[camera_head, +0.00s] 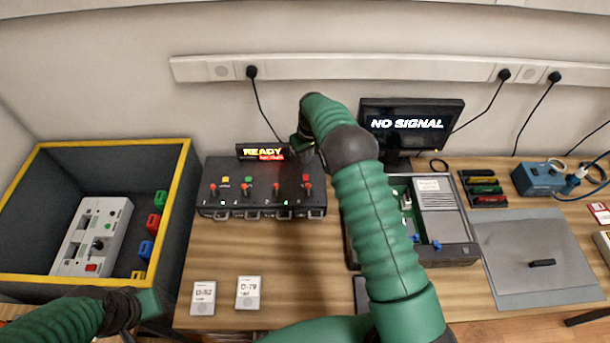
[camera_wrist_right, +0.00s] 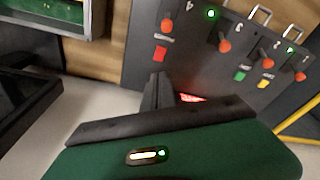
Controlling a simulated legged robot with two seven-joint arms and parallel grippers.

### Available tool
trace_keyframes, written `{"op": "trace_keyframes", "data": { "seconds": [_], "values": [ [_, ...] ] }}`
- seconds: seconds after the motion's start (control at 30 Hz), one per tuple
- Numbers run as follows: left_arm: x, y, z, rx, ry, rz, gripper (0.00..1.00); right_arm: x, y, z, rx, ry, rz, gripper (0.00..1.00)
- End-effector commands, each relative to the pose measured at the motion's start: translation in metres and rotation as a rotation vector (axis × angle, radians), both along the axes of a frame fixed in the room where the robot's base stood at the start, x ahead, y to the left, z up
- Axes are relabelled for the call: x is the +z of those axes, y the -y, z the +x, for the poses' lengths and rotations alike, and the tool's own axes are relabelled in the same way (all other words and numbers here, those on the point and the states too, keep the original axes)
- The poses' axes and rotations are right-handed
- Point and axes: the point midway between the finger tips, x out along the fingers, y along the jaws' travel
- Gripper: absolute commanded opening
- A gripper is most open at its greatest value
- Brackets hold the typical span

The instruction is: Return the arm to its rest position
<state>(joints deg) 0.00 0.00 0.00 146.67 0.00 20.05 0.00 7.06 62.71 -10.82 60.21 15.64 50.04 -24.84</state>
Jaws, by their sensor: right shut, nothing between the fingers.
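My right arm (camera_head: 375,220) is green and reaches up over the table to the back.
A yellow-rimmed bin (camera_head: 185,185) at the left holds a grey device. An open chassis (camera_head: 458,252) stands right of my right forearm, with a NO SIGNAL monitor (camera_head: 411,125) behind. Two labelled cards (camera_head: 203,297) lie in front of the switch box. A grey mat (camera_head: 520,270) lies right.

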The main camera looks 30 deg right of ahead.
Motion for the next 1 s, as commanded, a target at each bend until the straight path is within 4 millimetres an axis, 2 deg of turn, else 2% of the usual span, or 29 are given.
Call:
{"op": "trace_keyframes", "data": {
  "seconds": [0.4, 0.57, 0.77, 0.87, 1.0],
  "values": [
    [0.000, 0.000, 0.000, 0.000, 0.000, 0.000, 0.00, 0.001, 0.000, 0.000, 0.000, -0.001, 0.000, 0.00],
    [-0.001, 0.000, 0.000, 0.000, 0.000, 0.000, 0.00, 0.016, -0.007, -0.012, -0.021, 0.006, 0.001, 0.00],
    [-0.004, 0.000, 0.000, 0.000, 0.000, 0.000, 0.00, 0.055, -0.036, -0.063, -0.075, 0.024, 0.007, 0.00],
    [-0.006, 0.000, 0.000, 0.000, 0.000, 0.000, 0.00, 0.070, -0.053, -0.097, -0.090, 0.033, 0.009, 0.00],
    [-0.008, 0.000, 0.000, 0.000, 0.000, 0.000, 0.00, 0.086, -0.079, -0.153, -0.098, 0.046, 0.011, 0.00]
  ]
}}
